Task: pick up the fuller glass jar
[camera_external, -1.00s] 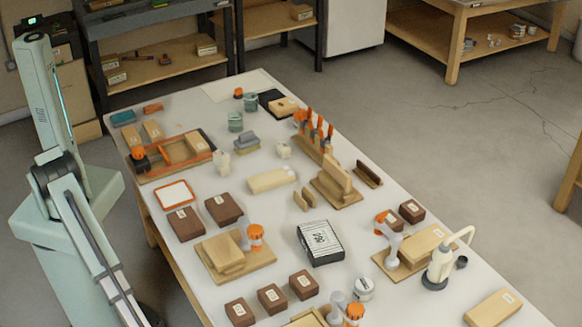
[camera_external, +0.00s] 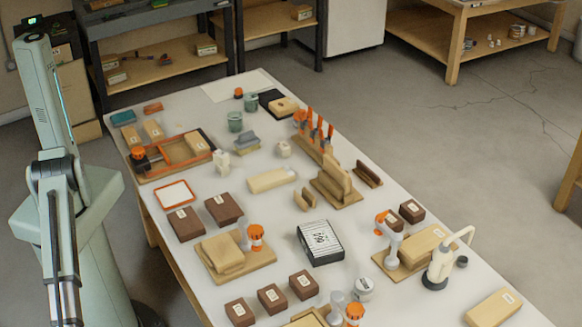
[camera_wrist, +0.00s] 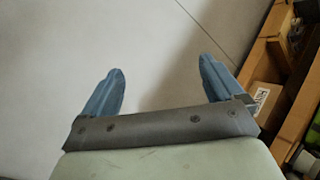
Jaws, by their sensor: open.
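My gripper (camera_wrist: 157,68) is open and empty in the wrist view, its two blue fingers wide apart over bare grey floor. In the external view my arm hangs down left of the bench and the gripper is below the picture edge. A small clear or grey jar-like container (camera_external: 363,288) stands near the front middle of the bench. Two grey-green canisters, one nearer (camera_external: 235,121) and one farther (camera_external: 250,101), stand toward the back. I cannot tell which of these are glass jars or how full any is. No jar shows in the wrist view.
The white bench (camera_external: 290,215) is crowded with brown boxes, wooden blocks, an orange-framed tray (camera_external: 175,193) and a black-and-white box (camera_external: 320,242). An upright orange-handled tool rack (camera_external: 315,135) and a cream pump-like stand (camera_external: 440,265) rise above it. Wooden shelving (camera_wrist: 262,60) borders the wrist view's right side.

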